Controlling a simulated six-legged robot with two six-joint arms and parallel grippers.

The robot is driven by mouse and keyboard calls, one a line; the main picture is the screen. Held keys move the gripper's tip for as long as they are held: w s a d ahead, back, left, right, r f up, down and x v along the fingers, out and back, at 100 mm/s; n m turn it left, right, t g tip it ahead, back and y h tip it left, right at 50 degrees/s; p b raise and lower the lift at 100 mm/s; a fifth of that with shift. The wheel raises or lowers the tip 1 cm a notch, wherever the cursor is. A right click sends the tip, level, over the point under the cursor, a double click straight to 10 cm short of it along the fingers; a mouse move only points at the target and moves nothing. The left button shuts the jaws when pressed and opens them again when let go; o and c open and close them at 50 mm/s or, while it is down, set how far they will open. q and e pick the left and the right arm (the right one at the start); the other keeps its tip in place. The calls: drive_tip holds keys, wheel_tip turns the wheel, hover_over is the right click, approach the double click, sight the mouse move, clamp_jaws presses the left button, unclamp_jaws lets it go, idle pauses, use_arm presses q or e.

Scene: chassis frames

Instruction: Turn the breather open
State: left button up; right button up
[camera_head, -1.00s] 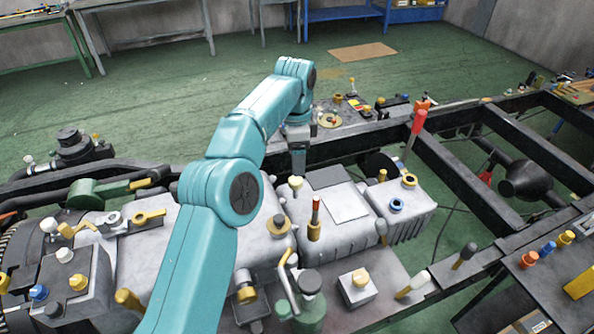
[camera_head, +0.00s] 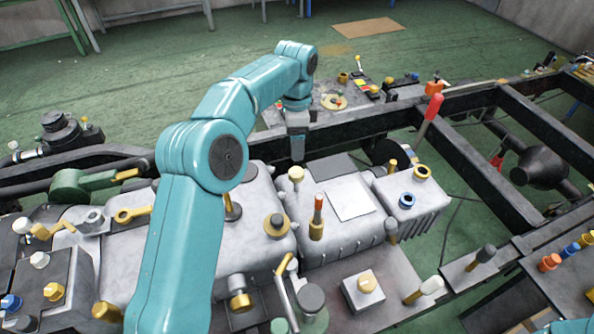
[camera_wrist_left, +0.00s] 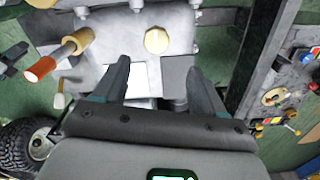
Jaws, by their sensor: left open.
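My left gripper (camera_head: 297,152) points down over the far side of the grey gearbox housing (camera_head: 330,235), just behind a cream round cap (camera_head: 296,174). In the left wrist view the gripper (camera_wrist_left: 157,75) is open and empty, with its two fingers apart. The cream cap (camera_wrist_left: 156,41) lies beyond the fingertips, between their lines and not touched. A brass post with a red tip (camera_head: 317,218) stands nearby on the housing; it also shows at the left of the wrist view (camera_wrist_left: 60,56). No label shows which fitting is the breather. My right gripper is out of view.
A red-handled lever (camera_head: 431,116) rises by the black chassis rail (camera_head: 462,165). Yellow and blue ring fittings (camera_head: 407,201) sit on the housing's right end. A flat white plate (camera_head: 350,206) lies on top. Several knobs and handles crowd the front. Green floor is open behind.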

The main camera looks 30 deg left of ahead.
sight(296, 172)
use_arm(q)
drive_tip(key=f, duration=0.9)
drive_tip(key=shift+s+d+f, duration=0.1)
drive_tip(key=shift+s+f, duration=0.15)
drive_tip(key=shift+f, duration=0.1)
drive_tip(key=shift+s+d+f, duration=0.1)
drive_tip(key=shift+s, duration=0.15)
drive_tip(key=shift+w+f, duration=0.2)
drive_tip(key=shift+w, duration=0.05)
drive_tip(key=shift+r, duration=0.1)
drive_tip(key=c, duration=1.1)
